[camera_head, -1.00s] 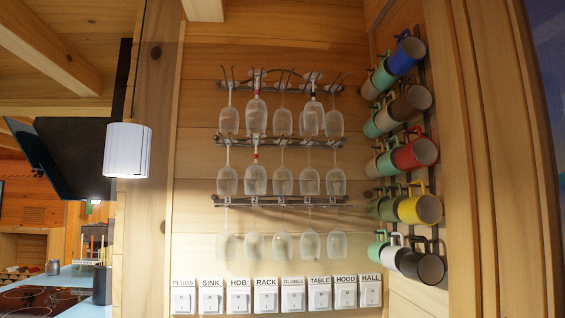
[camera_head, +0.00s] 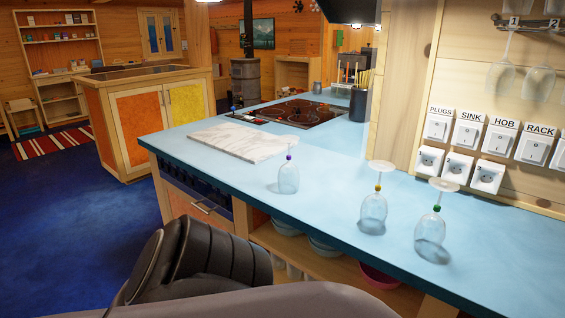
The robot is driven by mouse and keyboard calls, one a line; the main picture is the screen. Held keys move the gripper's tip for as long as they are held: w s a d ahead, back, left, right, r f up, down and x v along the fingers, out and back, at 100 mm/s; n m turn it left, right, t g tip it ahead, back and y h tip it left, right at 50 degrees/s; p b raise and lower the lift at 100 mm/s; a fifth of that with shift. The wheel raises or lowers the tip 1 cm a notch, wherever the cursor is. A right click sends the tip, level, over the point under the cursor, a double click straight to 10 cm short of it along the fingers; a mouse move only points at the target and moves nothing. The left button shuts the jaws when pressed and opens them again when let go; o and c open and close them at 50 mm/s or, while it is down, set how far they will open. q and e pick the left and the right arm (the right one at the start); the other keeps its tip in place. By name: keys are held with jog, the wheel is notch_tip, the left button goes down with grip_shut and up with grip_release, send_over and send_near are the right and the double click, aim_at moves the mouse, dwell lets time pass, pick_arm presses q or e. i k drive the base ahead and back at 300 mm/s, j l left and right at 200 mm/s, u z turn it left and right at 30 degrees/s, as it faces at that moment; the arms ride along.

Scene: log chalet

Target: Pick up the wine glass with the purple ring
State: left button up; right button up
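The wine glass with the purple ring (camera_head: 288,177) stands upside down on the blue counter, its bowl down and its foot up. It is the leftmost of three such glasses, a little in front of the marble board. The purple ring sits on its stem. A dark ribbed part of my own arm fills the bottom of the view, in front of the counter's near edge. Neither gripper's fingers can be seen.
A glass with a yellow ring (camera_head: 373,211) and one with a green ring (camera_head: 432,232) stand upside down to the right. The marble board (camera_head: 240,142) lies behind, with the hob (camera_head: 300,113) beyond. Glasses hang from a rack (camera_head: 528,24) at upper right.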

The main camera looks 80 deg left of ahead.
aim_at(288, 178)
jog(key=u, duration=2.4)
jog(key=i+j, duration=0.25)
jog(key=j, duration=0.15)
jog(key=i+j, duration=0.25)
jog(key=j, duration=0.15)
jog(key=i+j, duration=0.25)
jog(key=j+z, duration=0.15)
jog(key=z, duration=0.35)
jog(key=i+j+z, duration=0.1)
jog(key=j+z, duration=0.15)
jog(key=z, duration=0.25)
